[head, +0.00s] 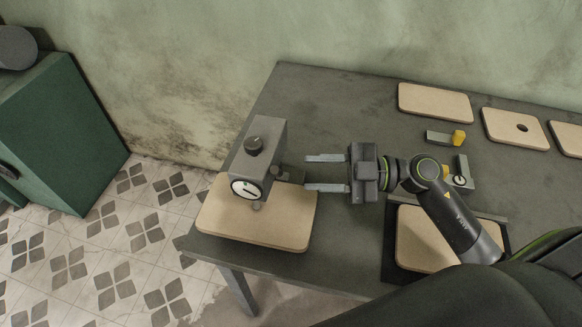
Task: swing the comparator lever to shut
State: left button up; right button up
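The comparator (257,160) is a grey block with a dark knob on top and a white round dial (245,189) on its front. It stands over a pale wooden board (285,225) at the table's left end. A small dark part, seemingly the lever (283,173), sticks out from its right side; its exact position is hard to tell. My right gripper (307,173) points left at this part, its two fingers wide apart and nothing between them. The fingertips appear just short of the lever, without clear contact. My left gripper is not in view.
A grey and yellow tool (445,138) and a small dial gauge (461,177) lie behind my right arm. Another board (420,245) lies under that arm. A green cabinet (60,135) stands left.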

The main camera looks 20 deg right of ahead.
aim_at(282, 173)
jog(key=shift+p+x, duration=0.55)
jog(key=shift+x, duration=2.2)
jog(key=shift+c, duration=0.4)
grip_shut()
